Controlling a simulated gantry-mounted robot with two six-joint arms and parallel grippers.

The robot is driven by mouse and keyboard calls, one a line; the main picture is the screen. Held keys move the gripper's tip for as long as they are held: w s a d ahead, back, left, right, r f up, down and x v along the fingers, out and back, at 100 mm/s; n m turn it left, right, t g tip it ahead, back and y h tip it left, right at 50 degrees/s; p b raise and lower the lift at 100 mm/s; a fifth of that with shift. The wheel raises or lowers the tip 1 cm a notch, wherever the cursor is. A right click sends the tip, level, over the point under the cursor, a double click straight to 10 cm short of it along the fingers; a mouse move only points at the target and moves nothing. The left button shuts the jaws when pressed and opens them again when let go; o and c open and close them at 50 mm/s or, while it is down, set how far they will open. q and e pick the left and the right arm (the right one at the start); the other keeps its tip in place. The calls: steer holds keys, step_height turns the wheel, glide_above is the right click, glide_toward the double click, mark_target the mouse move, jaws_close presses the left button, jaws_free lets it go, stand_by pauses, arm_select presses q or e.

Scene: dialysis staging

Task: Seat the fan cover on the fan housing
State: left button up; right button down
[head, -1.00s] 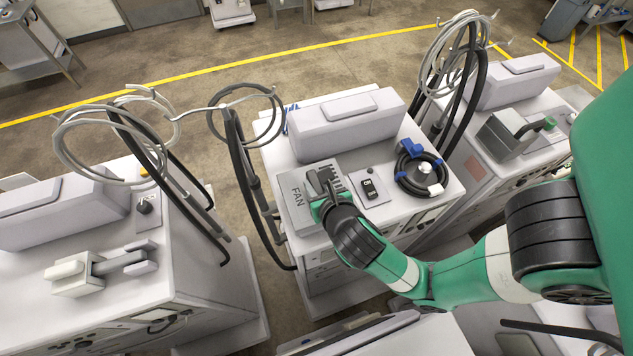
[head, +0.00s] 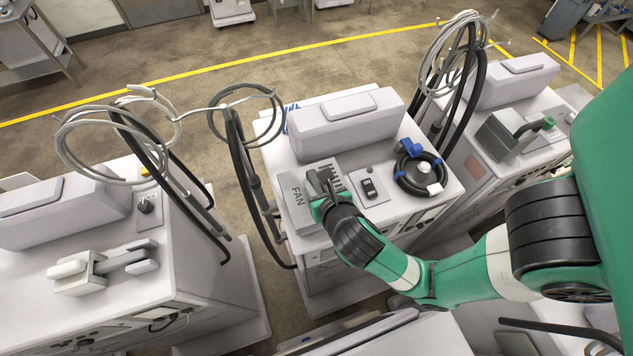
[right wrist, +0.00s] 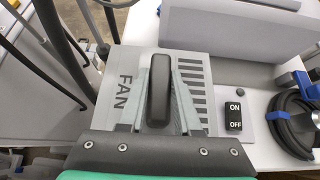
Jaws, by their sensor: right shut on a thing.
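The fan cover (head: 297,203) is a light grey plate marked FAN, with dark vent slots and a black handle. It lies at the left front of the middle machine's top. The right wrist view shows its label side (right wrist: 112,75) and the upright handle (right wrist: 158,95). My right gripper (head: 323,188) is shut on that handle, one finger on each side; it also shows in the right wrist view (right wrist: 159,75). The fan housing is hidden under the cover and my gripper, and I cannot tell whether the cover sits flush. My left gripper is not in view.
An ON/OFF switch (right wrist: 234,118) and a coiled black cable (head: 420,176) are right of the cover. A raised grey block (head: 345,124) stands behind it. Hoses (head: 235,150) hang close on the left. Similar machines (head: 200,280) flank this one.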

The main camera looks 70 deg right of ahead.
steer(key=shift+r, duration=0.1)
stand_by(0.3)
steer(key=shift+p, duration=0.35)
stand_by(0.4)
steer(key=shift+f+b, duration=1.2)
steer(key=shift+f, duration=0.9)
steer(key=c, duration=0.5)
jaws_free()
steer(key=shift+a, duration=0.1)
